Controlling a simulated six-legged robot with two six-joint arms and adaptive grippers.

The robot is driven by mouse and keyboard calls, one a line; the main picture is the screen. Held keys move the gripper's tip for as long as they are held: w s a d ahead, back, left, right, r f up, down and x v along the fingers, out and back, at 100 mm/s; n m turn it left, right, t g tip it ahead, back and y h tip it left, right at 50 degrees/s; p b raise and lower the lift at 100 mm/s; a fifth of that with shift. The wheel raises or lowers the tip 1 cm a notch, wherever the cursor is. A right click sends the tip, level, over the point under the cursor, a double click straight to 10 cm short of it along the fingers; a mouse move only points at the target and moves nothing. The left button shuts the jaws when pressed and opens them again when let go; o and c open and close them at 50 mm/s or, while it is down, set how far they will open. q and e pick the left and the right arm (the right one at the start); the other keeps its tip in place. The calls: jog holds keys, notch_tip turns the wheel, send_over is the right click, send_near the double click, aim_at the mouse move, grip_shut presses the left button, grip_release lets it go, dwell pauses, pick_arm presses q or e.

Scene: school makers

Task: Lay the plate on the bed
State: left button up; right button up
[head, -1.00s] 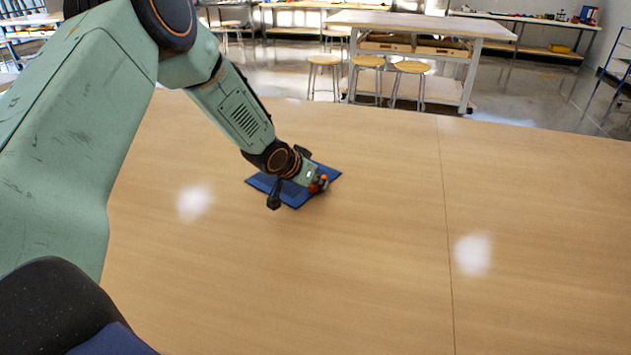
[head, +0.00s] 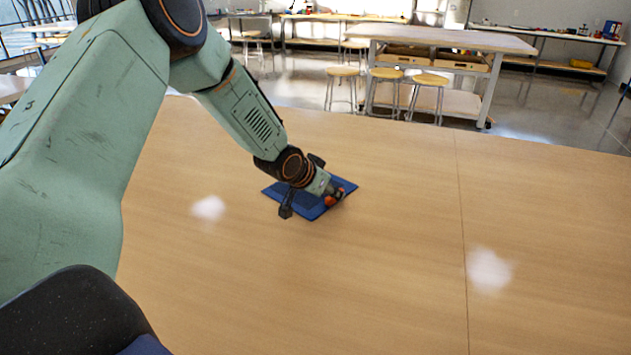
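A thin blue square plate (head: 301,208) is at the middle of the light wooden table, seen at a slant. My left arm reaches to it from the left. My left gripper (head: 335,198), with orange-red parts near its tip, is over the plate's right part and hides some of it. I cannot tell whether the fingers are closed on the plate's edge or whether the plate is touching the table. My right gripper is not in view. No bed that I can make out shows in this view.
The wooden table top (head: 390,260) is clear around the plate, with a thin seam (head: 462,230) to the right. Beyond its far edge stand several stools (head: 428,82) and a white-topped workbench (head: 450,40). Shelves line the back wall.

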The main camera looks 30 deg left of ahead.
pick_arm(q)
jog(key=p+v, duration=0.6)
jog(key=v, duration=0.4)
jog(key=shift+r, duration=0.3)
jog(key=shift+o, duration=0.4)
jog(key=shift+s, duration=0.15)
jog(key=shift+o, duration=0.2)
jog(key=shift+f, duration=0.15)
jog(key=shift+m+g, duration=0.8)
jog(key=shift+m, duration=0.1)
jog(key=w+b, duration=0.2)
jog(key=b, duration=0.1)
jog(key=w+b, duration=0.3)
jog(key=b, duration=0.1)
jog(key=w+d+f+b, duration=0.1)
jog(key=w+b, duration=0.1)
jog(key=b, duration=0.2)
jog(key=shift+w, duration=0.35)
jog(key=shift+s+r+g, duration=0.15)
jog(key=shift+r+g, duration=0.05)
jog(key=shift+g, duration=0.2)
jog(key=shift+f+n+g+b, duration=0.25)
jog(key=shift+f+n+g, duration=0.25)
jog(key=shift+f, duration=1.4)
jog(key=shift+f+n+g+b, duration=0.2)
jog(key=shift+f+n+g, duration=0.3)
jog(key=shift+f, duration=1.4)
grip_shut()
